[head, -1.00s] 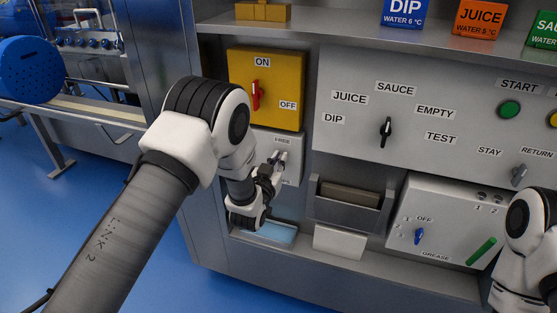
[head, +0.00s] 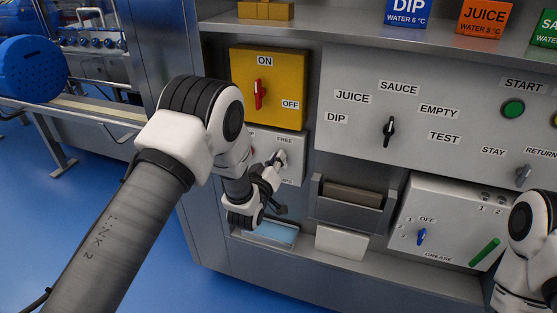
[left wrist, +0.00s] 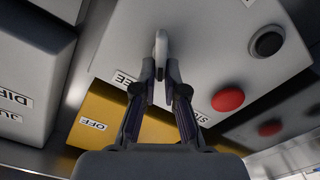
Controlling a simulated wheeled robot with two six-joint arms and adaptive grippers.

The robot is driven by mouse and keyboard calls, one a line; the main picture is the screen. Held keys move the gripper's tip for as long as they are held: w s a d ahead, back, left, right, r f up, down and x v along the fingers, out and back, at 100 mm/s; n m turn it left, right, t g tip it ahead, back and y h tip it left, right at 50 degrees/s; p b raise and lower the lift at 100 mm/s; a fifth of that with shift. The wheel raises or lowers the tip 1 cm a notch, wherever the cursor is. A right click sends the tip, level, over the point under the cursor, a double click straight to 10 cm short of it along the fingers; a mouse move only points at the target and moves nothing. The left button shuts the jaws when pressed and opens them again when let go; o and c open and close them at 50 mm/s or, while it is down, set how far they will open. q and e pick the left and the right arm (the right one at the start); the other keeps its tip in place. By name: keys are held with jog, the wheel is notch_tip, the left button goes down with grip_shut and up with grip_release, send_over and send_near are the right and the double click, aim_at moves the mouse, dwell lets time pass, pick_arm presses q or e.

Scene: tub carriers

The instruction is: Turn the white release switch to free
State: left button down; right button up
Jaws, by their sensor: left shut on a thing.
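The white release switch (head: 283,156) is on a light grey panel (head: 292,172) below the yellow box. The FREE label (head: 285,140) is just above it. My left gripper (head: 275,162) reaches it from the lower left, with its fingers shut around the switch. In the left wrist view the white switch (left wrist: 161,47) stands between the two fingertips (left wrist: 160,72); the FREE label (left wrist: 126,78) is beside the left finger. Another label is partly hidden by the right finger. The switch's exact angle is hard to tell. My right gripper is not seen; only part of that arm shows.
The yellow box (head: 284,65) with a red handle (head: 258,94) is just above. A red button (left wrist: 228,99) and a black knob (left wrist: 267,43) are near the gripper in the left wrist view. A grey bin (head: 348,208) and a pale blue tray (head: 272,233) are close by.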

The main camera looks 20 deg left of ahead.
pick_arm(q)
jog(key=n, duration=0.5)
jog(key=shift+a+f, duration=0.25)
jog(key=shift+f, duration=0.15)
jog(key=shift+n, duration=0.3)
jog(key=c, duration=1.2)
grip_release()
jog(key=shift+c, duration=0.2)
jog(key=s, duration=1.2)
jog(key=shift+a, duration=0.25)
